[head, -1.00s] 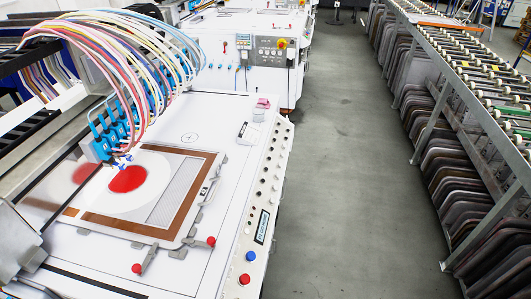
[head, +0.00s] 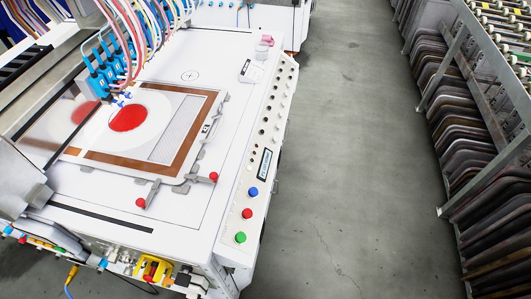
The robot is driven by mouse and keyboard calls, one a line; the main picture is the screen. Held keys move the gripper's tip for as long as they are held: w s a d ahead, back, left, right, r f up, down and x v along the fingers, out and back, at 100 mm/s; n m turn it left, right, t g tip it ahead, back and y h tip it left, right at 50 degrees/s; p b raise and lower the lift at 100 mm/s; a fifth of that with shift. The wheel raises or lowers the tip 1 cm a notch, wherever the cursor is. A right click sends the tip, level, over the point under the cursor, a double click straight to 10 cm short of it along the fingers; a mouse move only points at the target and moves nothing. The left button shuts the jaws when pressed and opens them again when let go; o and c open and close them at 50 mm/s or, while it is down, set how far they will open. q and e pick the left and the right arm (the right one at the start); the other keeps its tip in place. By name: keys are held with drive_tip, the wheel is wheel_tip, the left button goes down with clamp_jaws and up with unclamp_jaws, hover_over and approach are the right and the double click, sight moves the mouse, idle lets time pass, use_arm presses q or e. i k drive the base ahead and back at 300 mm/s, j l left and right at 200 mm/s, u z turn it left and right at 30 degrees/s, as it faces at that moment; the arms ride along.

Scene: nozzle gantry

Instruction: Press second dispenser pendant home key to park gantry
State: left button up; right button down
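The near dispenser machine (head: 235,60) fills the left of the head view, with its gantry's blue nozzles (head: 105,68) and coloured hoses over a framed plate (head: 197,130) bearing a red disc (head: 127,118). Its right edge carries a key strip with a blue button (head: 253,191), a red button (head: 247,213) and a green button (head: 240,238). The second machine (head: 270,18) shows only its lower front at the top edge; its control panel is out of view. I cannot make out a pendant home key. Neither of my grippers is in view.
A rack (head: 455,70) with rollers and stacked dark boards runs along the right. A clear grey floor aisle (head: 345,160) lies between it and the machines. Cables and a yellow switch box (head: 153,268) show at the near machine's front.

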sight(58, 248)
drive_tip(key=u, duration=2.05)
